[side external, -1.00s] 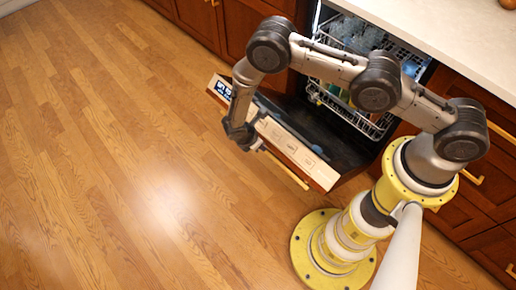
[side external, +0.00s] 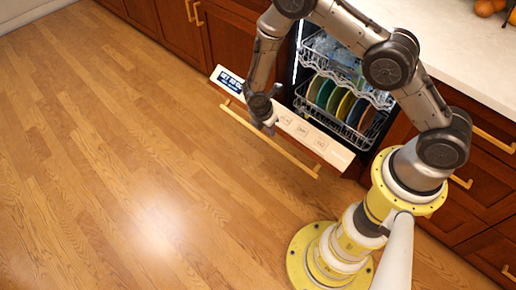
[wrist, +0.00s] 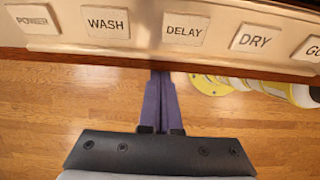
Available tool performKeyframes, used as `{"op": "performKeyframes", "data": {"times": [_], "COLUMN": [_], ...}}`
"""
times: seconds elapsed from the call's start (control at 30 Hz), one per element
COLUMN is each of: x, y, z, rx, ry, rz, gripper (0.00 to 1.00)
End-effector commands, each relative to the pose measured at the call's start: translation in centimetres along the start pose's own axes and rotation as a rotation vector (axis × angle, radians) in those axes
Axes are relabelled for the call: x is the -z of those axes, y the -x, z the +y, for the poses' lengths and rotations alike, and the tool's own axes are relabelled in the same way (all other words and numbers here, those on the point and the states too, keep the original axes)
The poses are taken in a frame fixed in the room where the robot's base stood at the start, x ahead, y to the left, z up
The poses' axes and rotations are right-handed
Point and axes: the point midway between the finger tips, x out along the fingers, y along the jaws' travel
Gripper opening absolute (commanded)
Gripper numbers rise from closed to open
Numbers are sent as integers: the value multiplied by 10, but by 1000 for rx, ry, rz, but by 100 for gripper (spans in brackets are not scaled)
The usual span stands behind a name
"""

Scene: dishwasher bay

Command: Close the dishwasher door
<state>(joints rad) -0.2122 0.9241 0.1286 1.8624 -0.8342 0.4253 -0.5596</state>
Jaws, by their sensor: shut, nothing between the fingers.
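The dishwasher door (side external: 312,141) is partly open and tilted, its light control edge facing up and its wooden front facing the room. A gold handle (side external: 290,157) runs along that front. The wrist view shows the control edge (wrist: 148,32) close up, with WASH, DELAY and DRY buttons. My gripper (side external: 268,129) is at the door's outer side, near the middle of the upper edge. In the wrist view its purple fingers (wrist: 161,80) are together and empty, with their tips at or under the door's edge. Whether they touch it is unclear.
Behind the door, the dishwasher's upper rack (side external: 335,60) and lower rack (side external: 345,108) sit inside the bay, with colored plates in the lower one. Wooden cabinets (side external: 232,40) flank it under a pale counter (side external: 450,70). The wood floor (side external: 120,150) in front is clear.

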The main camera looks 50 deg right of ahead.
Motion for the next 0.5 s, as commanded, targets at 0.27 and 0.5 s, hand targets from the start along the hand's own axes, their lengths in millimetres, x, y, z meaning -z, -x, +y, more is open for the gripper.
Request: {"op": "performKeyframes", "data": {"times": [0.27, 0.5], "x": [-89, -177], "y": [29, 47], "z": [0, -1], "rx": [0, 0], "ry": [-10, -13], "rz": [-2, -3], "gripper": [0, 0]}}
